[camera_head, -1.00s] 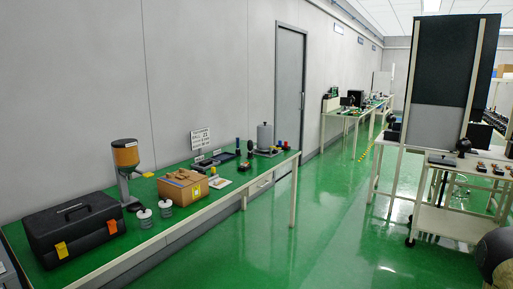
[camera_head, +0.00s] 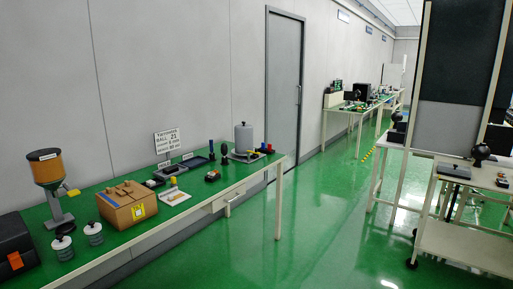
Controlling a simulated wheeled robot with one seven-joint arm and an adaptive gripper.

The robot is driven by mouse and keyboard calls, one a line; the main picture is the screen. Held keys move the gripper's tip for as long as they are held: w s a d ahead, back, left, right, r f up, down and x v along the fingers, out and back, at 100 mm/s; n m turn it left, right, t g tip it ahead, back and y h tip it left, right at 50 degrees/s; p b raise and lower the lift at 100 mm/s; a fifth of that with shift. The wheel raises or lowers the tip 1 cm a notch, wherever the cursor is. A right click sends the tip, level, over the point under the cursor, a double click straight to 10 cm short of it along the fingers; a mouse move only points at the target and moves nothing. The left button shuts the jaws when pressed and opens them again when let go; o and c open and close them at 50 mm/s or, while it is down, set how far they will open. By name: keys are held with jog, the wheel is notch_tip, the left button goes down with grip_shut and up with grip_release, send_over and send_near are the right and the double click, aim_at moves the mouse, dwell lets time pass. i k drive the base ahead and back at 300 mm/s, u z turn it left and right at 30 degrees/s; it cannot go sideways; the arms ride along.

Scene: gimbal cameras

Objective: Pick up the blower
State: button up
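I cannot tell for certain which thing is the blower. A small black rounded object (camera_head: 481,152) stands on the white cart (camera_head: 470,236) at the right; its shape could be that of a bulb blower, but it is too small to be sure. A flat dark object (camera_head: 454,171) lies beside it on the left. My gripper is not in view.
The green floor (camera_head: 330,220) between table and cart is clear.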

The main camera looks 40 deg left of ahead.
aim_at(223, 149)
jog(key=u, duration=0.15)
jog(key=i, duration=1.5)
jog(key=u, duration=1.3)
jog(key=i, duration=0.85)
jog(key=u, duration=0.95)
